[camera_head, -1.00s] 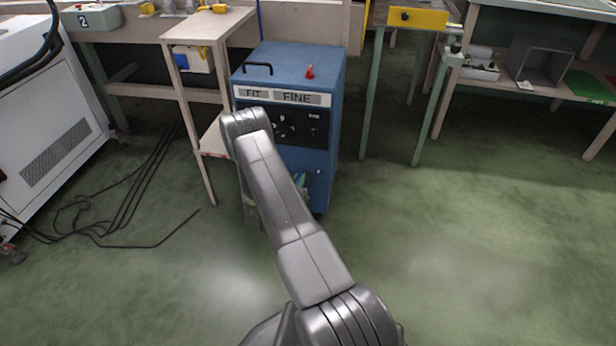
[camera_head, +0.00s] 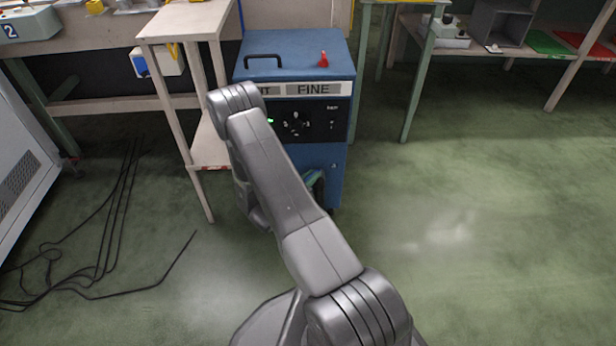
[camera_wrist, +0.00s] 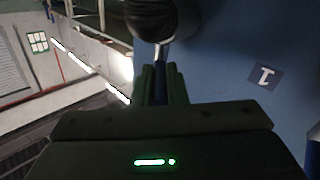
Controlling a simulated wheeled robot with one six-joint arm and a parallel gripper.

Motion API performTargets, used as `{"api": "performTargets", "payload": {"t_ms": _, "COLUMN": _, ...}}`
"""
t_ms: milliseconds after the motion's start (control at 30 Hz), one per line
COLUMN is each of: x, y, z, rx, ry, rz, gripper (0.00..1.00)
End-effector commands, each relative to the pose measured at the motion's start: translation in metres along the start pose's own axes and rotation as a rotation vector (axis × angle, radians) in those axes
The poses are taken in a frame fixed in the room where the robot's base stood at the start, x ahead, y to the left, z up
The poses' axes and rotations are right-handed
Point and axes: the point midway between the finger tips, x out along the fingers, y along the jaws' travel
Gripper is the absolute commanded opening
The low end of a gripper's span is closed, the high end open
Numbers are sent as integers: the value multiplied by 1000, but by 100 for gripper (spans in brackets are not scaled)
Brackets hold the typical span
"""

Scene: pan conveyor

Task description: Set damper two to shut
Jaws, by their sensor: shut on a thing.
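The wrist view shows my gripper (camera_wrist: 163,88) with its green-edged fingers close together on a slim lever (camera_wrist: 161,56). The lever has a metallic stem, and a dark round part (camera_wrist: 155,16) sits at its far end. A blue panel (camera_wrist: 220,75) lies behind, with a dark label (camera_wrist: 265,76) bearing a turned mark like a 1. I see no damper marked two. In the head view the blue cabinet (camera_head: 292,70) stands ahead, and my arm hides part of its front. Only a little green of my gripper's end shows beside the arm there.
A narrow wooden stand (camera_head: 190,22) is close left of the cabinet. Black cables (camera_head: 115,235) lie on the floor at left. A red knob (camera_head: 324,60) and black handle (camera_head: 263,62) are on the cabinet top. The floor at right (camera_head: 480,230) is clear.

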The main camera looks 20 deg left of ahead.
Motion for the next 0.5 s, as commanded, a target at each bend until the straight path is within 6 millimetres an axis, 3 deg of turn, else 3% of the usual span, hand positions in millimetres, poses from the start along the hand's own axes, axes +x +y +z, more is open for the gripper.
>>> {"api": "performTargets", "payload": {"t_ms": 500, "x": 1, "y": 2, "z": 0, "rx": 2, "ry": -9, "rz": 53, "gripper": 0}}
